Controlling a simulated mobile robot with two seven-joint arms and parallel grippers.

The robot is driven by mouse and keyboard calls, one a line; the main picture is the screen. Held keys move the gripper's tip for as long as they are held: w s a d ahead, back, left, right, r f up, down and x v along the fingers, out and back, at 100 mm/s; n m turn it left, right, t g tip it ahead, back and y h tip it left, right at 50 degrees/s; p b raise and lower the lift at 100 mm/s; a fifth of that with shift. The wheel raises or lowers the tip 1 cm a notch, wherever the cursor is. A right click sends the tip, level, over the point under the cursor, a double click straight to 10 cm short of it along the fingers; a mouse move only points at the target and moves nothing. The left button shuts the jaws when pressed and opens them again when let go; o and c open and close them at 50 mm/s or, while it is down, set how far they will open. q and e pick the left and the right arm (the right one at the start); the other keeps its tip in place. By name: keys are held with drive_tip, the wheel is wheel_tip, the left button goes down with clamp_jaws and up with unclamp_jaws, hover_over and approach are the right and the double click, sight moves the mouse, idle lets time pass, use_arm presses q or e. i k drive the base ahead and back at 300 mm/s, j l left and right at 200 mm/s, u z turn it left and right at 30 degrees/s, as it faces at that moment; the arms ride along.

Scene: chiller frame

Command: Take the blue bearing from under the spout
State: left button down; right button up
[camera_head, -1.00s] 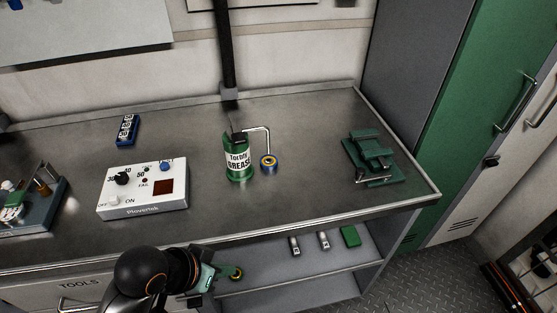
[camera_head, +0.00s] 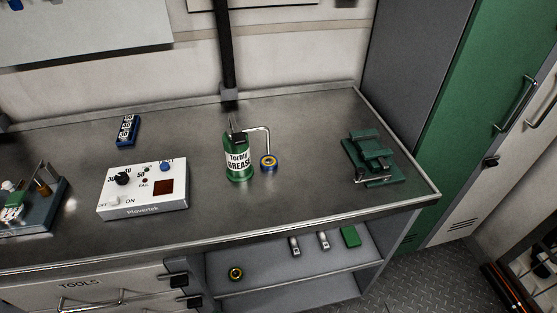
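The blue bearing (camera_head: 268,164) is a small blue ring with a yellowish inner part. It is on the metal bench directly under the end of the bent spout (camera_head: 259,130). The spout comes from the top of the green grease can (camera_head: 238,160), which stands upright just left of the bearing. I cannot tell whether the spout tip touches the bearing. Neither of my grippers is in view.
A white control box (camera_head: 143,190) stands left of the can, with a blue block (camera_head: 128,129) behind it. A green vise (camera_head: 372,158) is at the right. A dark yellow-centred ring (camera_head: 236,273) lies on the lower shelf. The bench front is clear.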

sight(269, 162)
drive_tip(key=i+l+u, duration=0.2)
drive_tip(key=l+u, duration=0.15)
drive_tip(key=l, duration=1.15)
drive_tip(key=l+u, duration=0.35)
drive_tip(key=l, duration=1.15)
